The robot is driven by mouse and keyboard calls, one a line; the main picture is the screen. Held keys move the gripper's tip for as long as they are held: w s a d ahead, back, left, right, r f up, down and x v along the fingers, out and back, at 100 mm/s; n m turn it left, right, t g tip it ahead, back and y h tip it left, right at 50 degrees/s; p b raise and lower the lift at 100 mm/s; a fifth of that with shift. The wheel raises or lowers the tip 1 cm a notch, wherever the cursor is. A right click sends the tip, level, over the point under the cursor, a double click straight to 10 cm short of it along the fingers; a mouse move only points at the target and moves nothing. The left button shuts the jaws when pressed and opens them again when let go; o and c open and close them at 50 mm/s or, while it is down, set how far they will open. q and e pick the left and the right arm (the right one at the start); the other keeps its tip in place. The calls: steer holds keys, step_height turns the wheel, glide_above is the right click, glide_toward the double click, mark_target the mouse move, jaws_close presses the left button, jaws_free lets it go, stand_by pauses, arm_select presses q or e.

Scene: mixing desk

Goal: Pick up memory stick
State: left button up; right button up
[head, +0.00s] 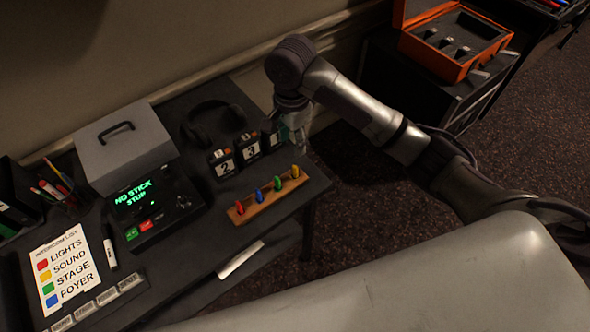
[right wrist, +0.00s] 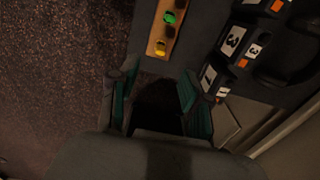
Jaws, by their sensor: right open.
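Several small colored sticks, red, blue, green (head: 278,183) and yellow (head: 295,171), stand in a row on a wooden strip (head: 243,213) near the desk's right edge. I cannot tell for certain that these are memory sticks. The right wrist view shows the green (right wrist: 169,17) and yellow (right wrist: 161,47) ones above the fingers. My right gripper (head: 293,140) hangs behind the strip, beside the numbered black packs. In the right wrist view my right gripper (right wrist: 157,92) is open, with nothing between its teal fingers. My left gripper is not in view.
Numbered black packs (head: 222,164) and headphones (head: 212,122) stand behind the strip. A console (head: 150,205) reads "NO STICK STOP". A grey box (head: 125,150) is behind it. An open orange case (head: 430,58) holds several small pieces on the right-hand table. Carpet lies between.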

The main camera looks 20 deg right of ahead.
mark_target(295, 167)
step_height(295, 167, down, 8)
steer(key=shift+d+r, duration=0.1)
steer(key=f, duration=0.2)
steer(key=d+f, duration=0.1)
steer(key=f, duration=0.1)
steer(key=shift+w+p, duration=0.4)
steer(key=shift+f, duration=0.6)
steer(key=shift+a, duration=0.1)
steer(key=c, duration=0.8)
